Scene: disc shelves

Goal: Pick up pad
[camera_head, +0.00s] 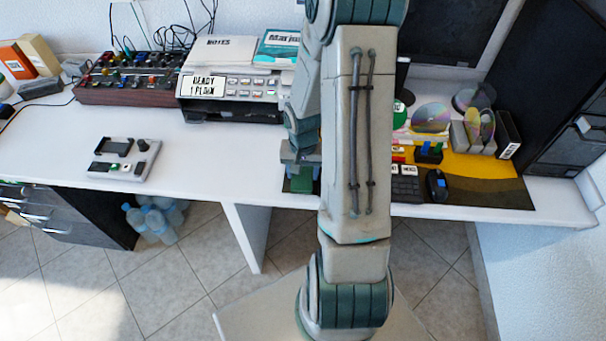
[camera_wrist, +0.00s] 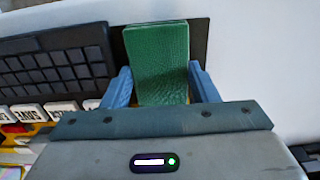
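A green, leather-textured pad (camera_wrist: 160,60) shows in the wrist view, between the two blue fingers of my gripper (camera_wrist: 161,72). One finger is close along each side of the pad. I cannot tell whether both fingers press on it. The near end of the pad is hidden by the gripper body. In the head view my gripper (camera_head: 301,158) is low at the front edge of the desk, left of my arm, with the green pad (camera_head: 302,181) just below it.
A dark keyboard (camera_wrist: 55,62) lies beside the pad in the wrist view. A mouse (camera_head: 436,185) and the yellow-and-dark mat (camera_head: 480,185) are right of my arm. A small control box (camera_head: 125,160) stands left on the white desk (camera_head: 215,160), with free room between it and my gripper.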

